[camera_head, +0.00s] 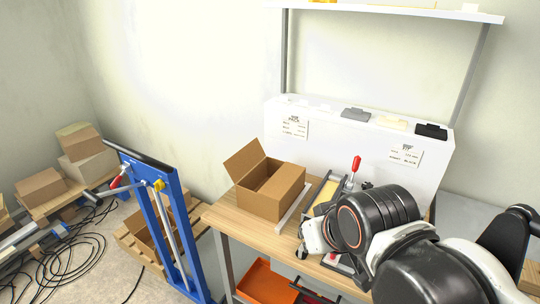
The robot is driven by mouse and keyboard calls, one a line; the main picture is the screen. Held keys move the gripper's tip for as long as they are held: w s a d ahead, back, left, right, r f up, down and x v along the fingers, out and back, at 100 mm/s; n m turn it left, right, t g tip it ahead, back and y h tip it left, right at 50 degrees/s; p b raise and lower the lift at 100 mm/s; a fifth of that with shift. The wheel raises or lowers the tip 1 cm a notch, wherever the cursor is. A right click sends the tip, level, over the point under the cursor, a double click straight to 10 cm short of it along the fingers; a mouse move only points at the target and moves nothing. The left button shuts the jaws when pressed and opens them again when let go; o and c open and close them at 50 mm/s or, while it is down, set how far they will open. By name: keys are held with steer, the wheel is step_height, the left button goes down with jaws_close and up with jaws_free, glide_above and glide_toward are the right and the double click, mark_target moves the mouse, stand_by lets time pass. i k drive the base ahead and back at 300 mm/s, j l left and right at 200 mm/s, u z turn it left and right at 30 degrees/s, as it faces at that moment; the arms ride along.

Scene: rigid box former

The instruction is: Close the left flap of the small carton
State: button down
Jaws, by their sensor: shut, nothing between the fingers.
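The small brown carton (268,195) stands upright on the wooden workbench, left of my arm. Its left flap (245,160) stands up and leans outward to the left. The top of the carton is open and its dark inside shows. My gripper (303,252) is to the right of the carton's near right corner, low over the bench and apart from the carton. It is shut and empty. Much of it is hidden by my own black wrist.
A fixture with a red-handled toggle clamp (354,167) sits right of the carton. Behind it stands a white labelled box (345,137). A blue frame (160,205) stands left of the workbench (232,218). An orange bin (265,283) is below.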

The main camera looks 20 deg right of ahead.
mark_target(238, 164)
steer(key=i+j+z, duration=0.15)
steer(key=z, duration=0.35)
steer(key=j+z, duration=0.75)
steer(key=z, duration=0.2)
steer(key=j+z, duration=0.5)
steer(key=k+j+z, duration=0.1)
steer(key=j, duration=0.3)
steer(key=k+j+z, duration=0.1)
steer(key=j, duration=0.3)
steer(key=k+j, duration=0.15)
steer(key=j, duration=0.25)
steer(key=k+j+z, duration=0.15)
steer(key=j, duration=0.2)
steer(key=k+j+z, duration=0.1)
steer(key=j, duration=0.3)
steer(key=k+j+z, duration=0.1)
steer(key=j, duration=0.25)
steer(key=k+j, duration=0.2)
steer(key=j, duration=0.15)
steer(key=k+j, duration=0.15)
steer(key=j, duration=0.25)
steer(key=k+j, duration=0.2)
steer(key=j, duration=0.15)
steer(key=i+j+u, duration=0.2)
steer(key=i+j, duration=0.1)
steer(key=j, duration=0.1)
